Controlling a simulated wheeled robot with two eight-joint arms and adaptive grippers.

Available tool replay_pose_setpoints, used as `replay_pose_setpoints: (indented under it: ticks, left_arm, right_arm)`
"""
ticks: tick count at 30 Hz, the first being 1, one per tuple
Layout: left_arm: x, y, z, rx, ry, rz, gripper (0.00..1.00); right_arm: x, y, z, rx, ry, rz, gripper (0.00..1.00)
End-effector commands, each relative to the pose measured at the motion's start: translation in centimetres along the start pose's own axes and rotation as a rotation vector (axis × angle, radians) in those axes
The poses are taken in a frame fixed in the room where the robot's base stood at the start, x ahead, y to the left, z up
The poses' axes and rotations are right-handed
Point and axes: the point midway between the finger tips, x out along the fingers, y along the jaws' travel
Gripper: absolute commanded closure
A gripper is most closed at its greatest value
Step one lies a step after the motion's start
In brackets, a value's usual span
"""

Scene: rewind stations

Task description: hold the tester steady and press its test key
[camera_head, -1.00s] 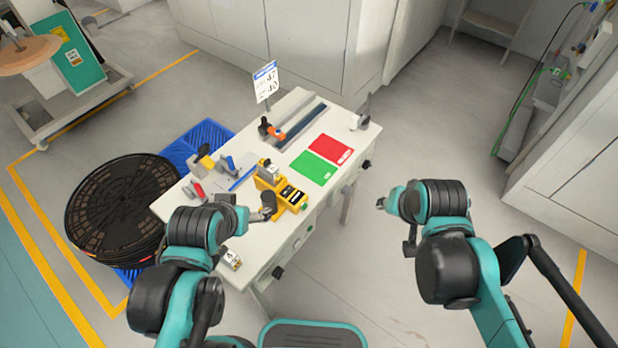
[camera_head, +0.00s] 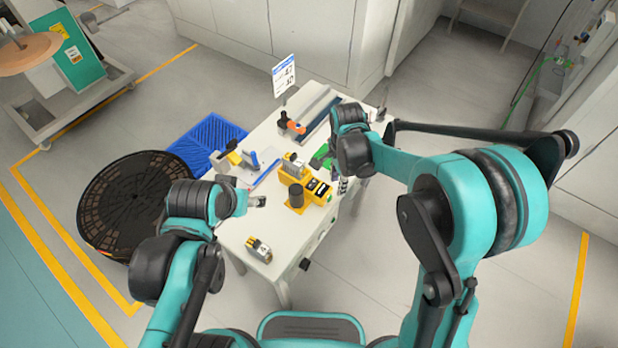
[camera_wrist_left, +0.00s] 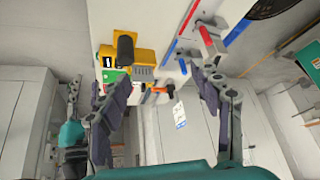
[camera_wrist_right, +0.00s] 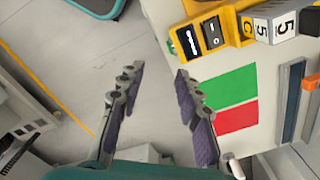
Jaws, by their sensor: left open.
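The yellow tester (camera_head: 312,186) stands on the white table, with a black cylinder (camera_head: 296,196) at its near end and dark keys on top. It also shows in the left wrist view (camera_wrist_left: 146,57) and at the top of the right wrist view (camera_wrist_right: 228,22).
Green (camera_wrist_right: 230,89) and red (camera_wrist_right: 237,118) mats lie beyond the tester. An orange-topped tool (camera_head: 291,124), a sign (camera_head: 284,75) and a small labelled block (camera_head: 259,249) are on the table. A black reel (camera_head: 130,200) stands left; open floor lies in front.

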Motion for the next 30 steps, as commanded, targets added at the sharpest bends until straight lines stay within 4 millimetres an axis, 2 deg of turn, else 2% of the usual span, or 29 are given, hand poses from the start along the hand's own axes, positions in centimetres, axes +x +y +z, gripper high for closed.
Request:
replay_pose_setpoints:
  ticks: [3,8,15,24,30]
  left_arm:
    - [1.1,0.9,-1.9,0.086,-0.064,0.020,0.36]
    - [3.2,2.3,-3.9,0.212,-0.157,0.052,0.36]
    - [7.6,4.9,-6.2,0.401,-0.292,0.110,0.36]
    - [14.3,8.4,-6.9,0.620,-0.443,0.192,0.36]
    - [17.1,9.9,-6.5,0.704,-0.502,0.229,0.36]
  right_arm:
    - [0.0,0.0,0.0,-0.001,0.000,-0.001,0.66]
    - [-0.1,0.0,0.0,-0.001,0.000,-0.001,0.66]
    - [-0.1,0.0,0.0,-0.002,0.000,-0.002,0.66]
    - [-0.1,0.0,0.0,-0.002,0.000,-0.002,0.66]
    - [-0.1,0.0,0.0,-0.002,0.000,-0.002,0.66]
